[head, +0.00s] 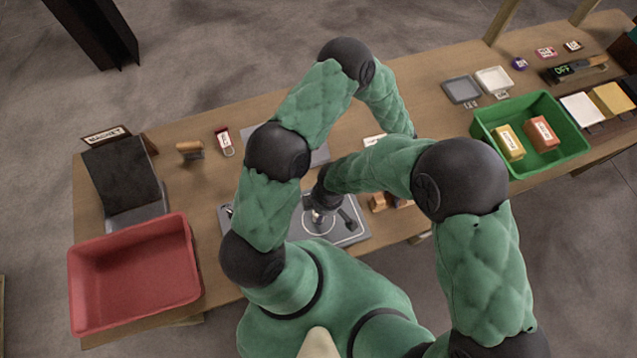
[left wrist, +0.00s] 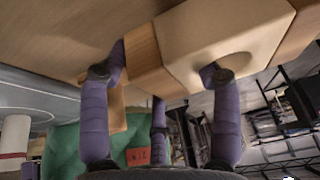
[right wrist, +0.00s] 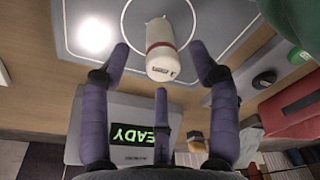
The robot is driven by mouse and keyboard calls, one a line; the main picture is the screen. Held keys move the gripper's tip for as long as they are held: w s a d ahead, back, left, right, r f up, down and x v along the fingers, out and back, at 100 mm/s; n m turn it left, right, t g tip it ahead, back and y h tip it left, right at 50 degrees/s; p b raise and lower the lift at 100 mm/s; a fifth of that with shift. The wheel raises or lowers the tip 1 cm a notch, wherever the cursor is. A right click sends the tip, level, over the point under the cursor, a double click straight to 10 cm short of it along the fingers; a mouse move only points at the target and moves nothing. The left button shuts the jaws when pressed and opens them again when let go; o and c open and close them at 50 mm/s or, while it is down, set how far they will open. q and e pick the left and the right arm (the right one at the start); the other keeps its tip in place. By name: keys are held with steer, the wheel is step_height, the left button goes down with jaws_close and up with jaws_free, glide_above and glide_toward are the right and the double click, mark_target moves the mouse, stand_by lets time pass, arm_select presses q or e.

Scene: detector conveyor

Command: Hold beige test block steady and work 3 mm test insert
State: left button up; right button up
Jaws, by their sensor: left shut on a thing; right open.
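A beige block (left wrist: 225,40) with wood-coloured ends fills the top of the left wrist view. My left gripper (left wrist: 165,75) is shut on it, with fingers on either side. In the head view that gripper is largely hidden behind my right arm; wood-coloured pieces (head: 378,202) show there. A white cylinder with a red band (right wrist: 162,45) and a small label stands on the ringed grey plate (right wrist: 85,8). Its label is too small to read. My right gripper (right wrist: 162,62) is open, with its fingers around the cylinder and apart from it. Whether the cylinder is the 3 mm insert I cannot tell.
A red bin (head: 75,290) is at the left, before a dark sloped stand (head: 125,170). A green bin (head: 575,165) with two blocks is at the right. Small trays (head: 462,90) and an OFF display (head: 575,68) lie beyond. A READY display (right wrist: 130,137) shows behind the plate.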

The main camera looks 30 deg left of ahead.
steer(key=shift+s+a+f, duration=0.1)
steer(key=shift+a+f, duration=0.1)
steer(key=shift+f, duration=0.95)
steer(key=shift+s+a+f, duration=0.1)
steer(key=shift+a+f, duration=0.1)
steer(key=shift+f, duration=0.9)
steer(key=shift+a+f, duration=0.2)
steer(key=shift+f, duration=0.95)
jaws_close()
